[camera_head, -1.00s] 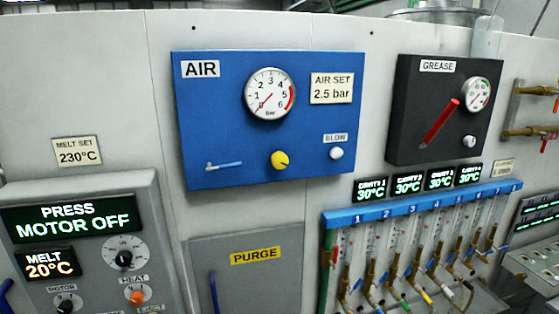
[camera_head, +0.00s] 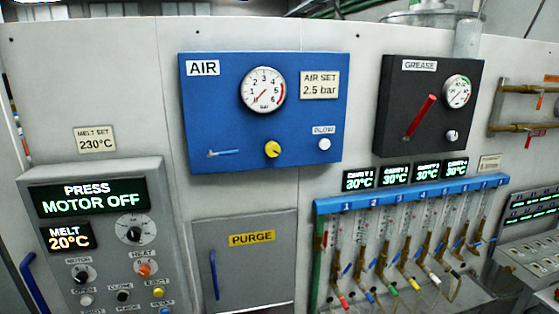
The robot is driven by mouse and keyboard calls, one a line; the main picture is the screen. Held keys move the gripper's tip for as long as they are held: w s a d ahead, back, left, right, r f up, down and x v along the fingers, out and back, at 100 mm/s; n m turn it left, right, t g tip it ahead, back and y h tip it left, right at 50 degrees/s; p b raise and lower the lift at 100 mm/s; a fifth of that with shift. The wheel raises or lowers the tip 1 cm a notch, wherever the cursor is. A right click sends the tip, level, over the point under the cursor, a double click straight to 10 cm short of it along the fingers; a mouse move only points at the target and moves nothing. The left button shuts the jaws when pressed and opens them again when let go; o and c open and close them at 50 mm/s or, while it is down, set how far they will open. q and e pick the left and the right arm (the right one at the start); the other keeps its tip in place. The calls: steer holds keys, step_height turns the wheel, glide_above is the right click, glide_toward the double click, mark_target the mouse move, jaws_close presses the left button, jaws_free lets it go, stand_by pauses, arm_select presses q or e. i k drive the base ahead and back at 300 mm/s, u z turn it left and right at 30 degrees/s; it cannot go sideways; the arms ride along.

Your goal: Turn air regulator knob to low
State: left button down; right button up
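The yellow air regulator knob (camera_head: 272,149) sits low in the middle of the blue AIR panel (camera_head: 225,115). A round pressure gauge (camera_head: 263,90) is above it; its needle points to the lower left, near the low end of the scale. A label (camera_head: 319,85) reads "AIR SET 2.5 bar". A blue-handled lever (camera_head: 223,153) lies about level at the knob's left, and a white BLOW button (camera_head: 324,144) is at its right. Neither of my grippers shows in the head view.
A press control panel (camera_head: 150,190) with knobs and buttons stands at the left. A grey PURGE door (camera_head: 234,270) is below the AIR panel. A black GREASE panel (camera_head: 393,95) with a red lever and a blue manifold (camera_head: 410,194) with tubes are at the right.

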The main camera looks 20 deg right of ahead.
mark_target(273, 149)
steer(key=k, duration=0.65)
steer(key=u, duration=0.55)
steer(key=i, duration=1.7)
steer(key=z, duration=0.65)
